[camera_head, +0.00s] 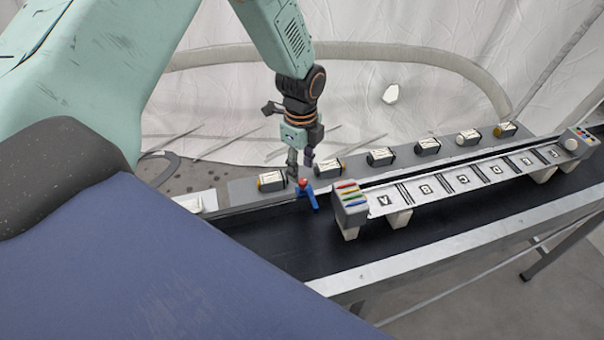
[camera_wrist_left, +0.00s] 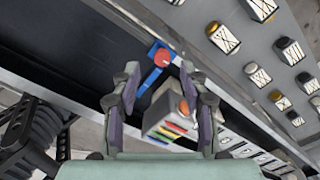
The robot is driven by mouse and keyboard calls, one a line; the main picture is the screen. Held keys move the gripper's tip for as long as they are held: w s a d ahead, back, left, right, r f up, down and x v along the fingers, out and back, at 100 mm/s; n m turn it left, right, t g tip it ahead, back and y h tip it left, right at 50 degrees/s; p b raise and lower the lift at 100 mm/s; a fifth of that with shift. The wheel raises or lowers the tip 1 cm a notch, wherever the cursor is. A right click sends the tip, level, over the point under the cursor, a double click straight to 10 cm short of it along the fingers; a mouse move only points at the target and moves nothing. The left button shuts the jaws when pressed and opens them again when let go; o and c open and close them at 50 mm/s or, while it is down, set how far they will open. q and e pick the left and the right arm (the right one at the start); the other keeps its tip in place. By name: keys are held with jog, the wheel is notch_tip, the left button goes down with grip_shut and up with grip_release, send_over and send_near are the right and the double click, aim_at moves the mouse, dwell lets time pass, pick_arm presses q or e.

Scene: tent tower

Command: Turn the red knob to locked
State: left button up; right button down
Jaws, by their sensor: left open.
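The red knob (camera_head: 302,183) sits on a blue handle-shaped piece (camera_head: 311,198) on the black belt, left of the grey box with coloured strips. In the left wrist view the red knob (camera_wrist_left: 163,55) shows beyond the fingertips, with the blue piece (camera_wrist_left: 152,77) running down from it. My left gripper (camera_head: 300,165) points down just above the knob in the head view. In the left wrist view its two fingers (camera_wrist_left: 160,80) are apart with nothing between them touching. Whether a fingertip touches the knob cannot be told. My right gripper is not in view.
A grey box with coloured strips (camera_head: 350,203) stands close right of the knob, at the end of a lettered white rail (camera_head: 440,187). Several small labelled blocks (camera_head: 380,157) line the grey ledge behind. The black belt (camera_head: 290,245) is clear in front.

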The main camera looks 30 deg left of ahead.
aim_at(303, 180)
pick_arm(q)
jog(key=f, duration=0.4)
jog(key=shift+w+d, duration=0.2)
jog(key=shift+a, duration=0.1)
jog(key=shift+s+a, duration=0.1)
jog(key=shift+s, duration=0.05)
jog(key=shift+c, duration=0.2)
jog(key=shift+w, duration=0.2)
jog(key=c, duration=0.6)
grip_shut()
